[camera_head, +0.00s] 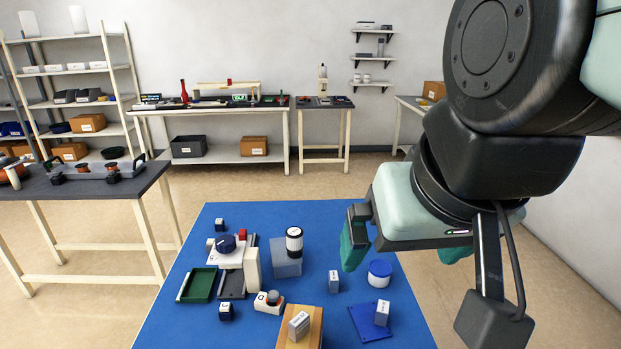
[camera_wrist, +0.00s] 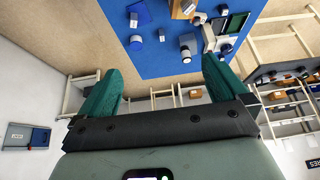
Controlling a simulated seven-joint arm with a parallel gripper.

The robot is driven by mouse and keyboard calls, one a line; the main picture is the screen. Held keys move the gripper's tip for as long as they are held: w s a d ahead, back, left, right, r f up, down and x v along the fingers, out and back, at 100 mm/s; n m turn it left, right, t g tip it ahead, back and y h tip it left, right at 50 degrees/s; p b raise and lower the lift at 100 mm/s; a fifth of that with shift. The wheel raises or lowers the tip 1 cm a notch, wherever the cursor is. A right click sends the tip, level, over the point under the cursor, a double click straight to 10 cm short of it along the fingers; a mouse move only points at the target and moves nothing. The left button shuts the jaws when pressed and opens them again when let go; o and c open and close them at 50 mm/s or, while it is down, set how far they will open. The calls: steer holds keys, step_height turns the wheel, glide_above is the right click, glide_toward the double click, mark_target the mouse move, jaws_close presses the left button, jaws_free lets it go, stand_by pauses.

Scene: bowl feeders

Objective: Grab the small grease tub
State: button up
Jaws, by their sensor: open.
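The grease tub (camera_head: 380,273) looks like a short round white tub with a blue lid or band. It stands at the right side of the blue table. It also shows in the wrist view (camera_wrist: 136,42), beyond my fingertips and between their lines. My gripper (camera_head: 404,253) is up in the air above the table's right side, apart from the tub. Its teal fingers are spread wide with nothing between them; in the wrist view my gripper (camera_wrist: 163,68) is open too. One finger is mostly hidden behind the hand in the head view.
Left of the tub stand a small labelled bottle (camera_head: 334,281) and a black-and-white cylinder (camera_head: 294,242). Nearer are a blue pad (camera_head: 366,325) bearing a small box (camera_head: 382,312), and a wooden block (camera_head: 312,330). A feeder device (camera_head: 228,248) and green tray (camera_head: 198,285) stand further left.

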steer(key=w+a+f+m+g+y, duration=0.35)
steer(key=w+a+m+y, duration=0.2)
steer(key=w, duration=0.65)
steer(key=w+f+m+t+y, duration=0.2)
steer(key=w+f+m+y, duration=0.6)
steer(key=w, duration=0.6)
steer(key=m+t+h, duration=0.7)
steer(key=m+t, duration=0.6)
steer(key=m, duration=0.6)
glide_above(380, 266)
steer(key=s, duration=0.3)
steer(key=shift+n+g, duration=0.25)
steer(key=f, duration=2.3)
steer(key=shift+w+d+f, duration=0.15)
steer(key=shift+w+d, duration=0.05)
steer(key=shift+d, duration=0.2)
step_height(380, 266, down, 7)
steer(key=shift+r, duration=0.2)
steer(key=shift+w+a+f, duration=0.15)
steer(key=shift+w, duration=0.35)
steer(key=shift+w+a+f, duration=0.1)
steer(key=shift+w+a, duration=0.05)
steer(key=shift+w, duration=0.3)
steer(key=shift+w+a, duration=0.1)
steer(key=shift+w, duration=0.35)
steer(key=c, duration=1.1)
